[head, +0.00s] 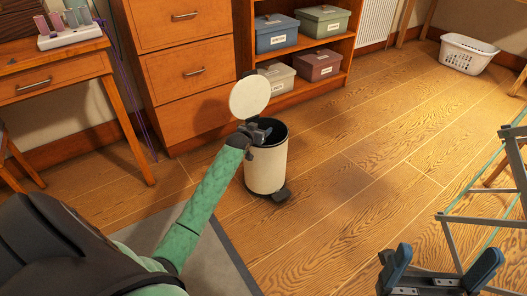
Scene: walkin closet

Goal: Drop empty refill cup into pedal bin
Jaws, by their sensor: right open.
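The cream pedal bin (266,172) stands upright on the wooden floor with its round lid (249,97) raised and its dark mouth open. My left gripper (262,134), at the end of the green-sleeved arm, is at the left side of the bin's mouth, over or just inside the rim. Its fingers are small and dark here, and I cannot tell whether they are open or shut. I cannot make out an empty refill cup in or below them. The bin's inside is mostly hidden. My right gripper (440,272) is open and empty at the lower right, away from the bin.
A wooden drawer cabinet (187,72) and a shelf with several labelled boxes stand behind the bin. A desk (55,68) with a white rack (70,37) is at upper left. A metal rack (478,219) stands at right; a white basket (467,53) is far right. Floor right of the bin is clear.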

